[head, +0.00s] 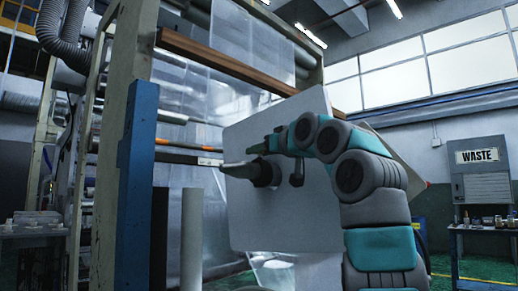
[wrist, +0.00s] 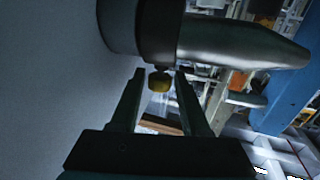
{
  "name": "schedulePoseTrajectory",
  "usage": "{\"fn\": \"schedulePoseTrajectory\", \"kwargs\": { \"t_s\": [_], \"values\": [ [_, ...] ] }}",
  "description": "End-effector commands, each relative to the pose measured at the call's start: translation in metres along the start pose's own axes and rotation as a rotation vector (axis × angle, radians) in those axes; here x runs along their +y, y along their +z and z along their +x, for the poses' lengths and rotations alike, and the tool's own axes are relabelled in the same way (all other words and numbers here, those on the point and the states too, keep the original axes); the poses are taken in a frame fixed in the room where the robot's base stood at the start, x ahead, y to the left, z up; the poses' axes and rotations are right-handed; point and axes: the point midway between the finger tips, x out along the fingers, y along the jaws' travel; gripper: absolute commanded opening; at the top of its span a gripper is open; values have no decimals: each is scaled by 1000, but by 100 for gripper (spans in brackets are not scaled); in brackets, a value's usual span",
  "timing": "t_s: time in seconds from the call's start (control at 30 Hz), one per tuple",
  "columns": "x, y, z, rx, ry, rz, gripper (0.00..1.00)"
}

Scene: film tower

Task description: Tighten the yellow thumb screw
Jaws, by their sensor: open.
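The yellow thumb screw (wrist: 159,82) is small and sits on the rim of a dark round collar (wrist: 158,30) in the wrist view. The collar is on a pale flat panel (head: 240,220), and a dark tapered piece (wrist: 235,42) sticks out from it. My gripper (wrist: 159,77) is open, with one fingertip on each side of the screw and a narrow gap showing on both sides. In the head view my gripper (head: 258,149) is just above the tapered piece and collar; the screw cannot be made out there.
A blue post (head: 137,185) and a metal frame with clear film stand left of the panel. A waste station (head: 478,157) with a cluttered bench is far right. Green floor shows between the bench and my arm.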

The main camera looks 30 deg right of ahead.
Motion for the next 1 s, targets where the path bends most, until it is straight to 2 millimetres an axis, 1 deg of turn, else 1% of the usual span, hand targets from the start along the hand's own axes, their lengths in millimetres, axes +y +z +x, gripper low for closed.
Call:
{"fn": "schedulePoseTrajectory", "kwargs": {
  "t_s": [0.1, 0.33, 0.37, 0.73, 0.77, 1.0],
  "values": [
    [0, 0, 9, -2, 1, -1, 46],
    [0, 0, 10, 0, 1, -1, 46],
    [0, 0, 10, 0, 1, -1, 44],
    [0, 0, 10, 0, 1, -1, 2],
    [0, 0, 10, 0, 1, -1, 0],
    [0, 0, 10, 0, 1, -1, 0]
  ]
}}
